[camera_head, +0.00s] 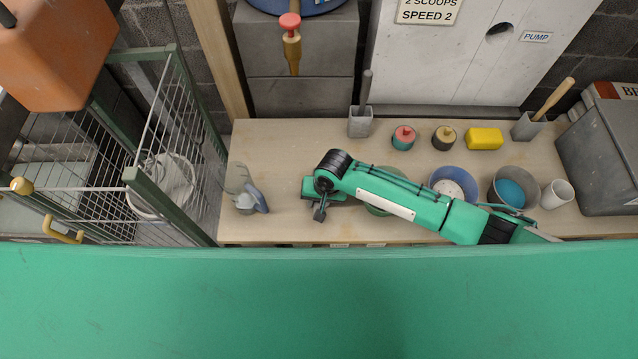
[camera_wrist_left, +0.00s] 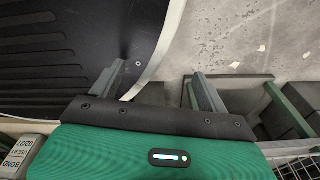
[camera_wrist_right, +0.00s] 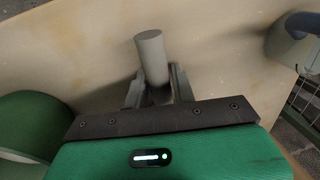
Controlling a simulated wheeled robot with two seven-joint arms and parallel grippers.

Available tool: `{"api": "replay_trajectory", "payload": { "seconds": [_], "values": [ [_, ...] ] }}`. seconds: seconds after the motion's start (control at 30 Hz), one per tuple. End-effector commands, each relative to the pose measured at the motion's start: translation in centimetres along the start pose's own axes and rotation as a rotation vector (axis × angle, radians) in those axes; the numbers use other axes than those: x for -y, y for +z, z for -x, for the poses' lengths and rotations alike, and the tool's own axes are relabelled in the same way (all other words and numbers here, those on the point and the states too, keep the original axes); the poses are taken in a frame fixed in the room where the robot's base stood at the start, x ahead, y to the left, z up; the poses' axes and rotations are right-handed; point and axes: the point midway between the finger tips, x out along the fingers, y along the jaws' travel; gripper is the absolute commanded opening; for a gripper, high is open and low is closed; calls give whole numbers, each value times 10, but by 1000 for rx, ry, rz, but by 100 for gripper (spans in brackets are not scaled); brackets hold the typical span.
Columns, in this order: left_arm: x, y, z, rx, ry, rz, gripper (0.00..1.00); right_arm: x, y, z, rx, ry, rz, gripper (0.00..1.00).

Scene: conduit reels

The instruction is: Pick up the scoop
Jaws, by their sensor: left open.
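My right gripper (camera_head: 319,210) reaches down over the wooden bench, left of a green bowl (camera_head: 380,207) partly hidden by my arm. In the right wrist view, a plain grey cylindrical handle (camera_wrist_right: 151,58) stands between the fingers of my right gripper (camera_wrist_right: 160,85). The fingers are close in on both sides and look shut on it. It looks like the scoop's handle; the scoop's bowl end is hidden. My left gripper (camera_wrist_left: 158,85) is open and empty, above a dark ribbed surface and a speckled floor. It does not show in the head view.
A clear jug with a blue handle (camera_head: 258,199) stands left of my right gripper. To the right are a blue bowl (camera_head: 456,180), a grey bowl (camera_head: 498,190) and a white cup (camera_head: 557,194). Small pots and a yellow block (camera_head: 485,138) stand behind. A wire cage (camera_head: 165,130) is at left.

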Motion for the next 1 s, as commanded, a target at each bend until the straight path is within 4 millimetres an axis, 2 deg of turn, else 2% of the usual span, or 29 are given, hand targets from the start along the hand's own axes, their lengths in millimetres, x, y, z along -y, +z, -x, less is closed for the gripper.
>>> {"api": "replay_trajectory", "payload": {
  "seconds": [0.03,0.1,0.13,0.4,0.57,0.67,0.77,1.0],
  "values": [
    [2,0,0,0,-3,-1,78,0,0,0,0,0,0,15],
    [5,0,0,1,-5,-3,78,0,0,0,0,0,0,2],
    [6,1,0,1,-6,-3,78,0,0,0,0,0,0,0],
    [11,1,0,1,-11,-6,78,0,0,2,0,0,0,0],
    [9,0,1,0,-10,-5,78,2,0,11,0,0,0,0],
    [6,-1,2,-3,-6,-3,78,5,-1,26,-1,-2,-1,0],
    [1,-1,2,-5,-1,0,78,10,-1,50,-2,-4,1,0],
    [-6,5,2,4,6,2,78,24,-1,120,-4,-3,2,0]
  ]
}}
